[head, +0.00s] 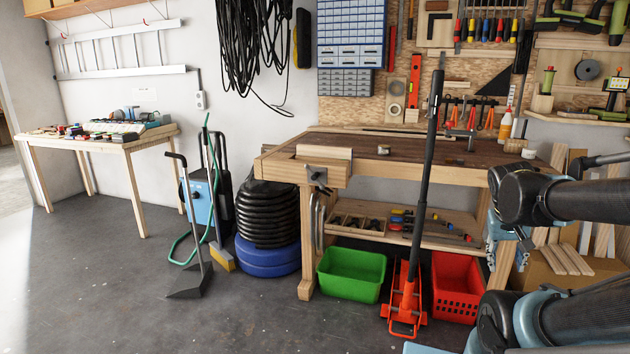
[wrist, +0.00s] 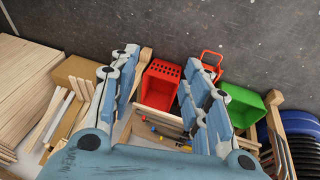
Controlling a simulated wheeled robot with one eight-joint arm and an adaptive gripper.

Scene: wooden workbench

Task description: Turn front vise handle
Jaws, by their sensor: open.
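The front vise (head: 322,172) is a wooden block on the left end of the workbench's front edge. Its dark metal screw and handle (head: 318,178) stick out from its face; the handle is small here, and its exact angle is hard to tell. My gripper (head: 497,243) is at the right of the head view, partly hidden by my arm, well right of the vise and apart from it. In the wrist view my gripper (wrist: 164,65) shows two blue-and-white fingers spread wide with nothing between them. I cannot make out the handle in the wrist view.
The workbench (head: 400,158) has a mostly clear dark top. A red floor jack (head: 404,295) with a tall black handle stands before it, between vise and gripper. A green bin (head: 350,275) and red crate (head: 458,285) sit below. Black and blue round stacks (head: 268,258) stand left.

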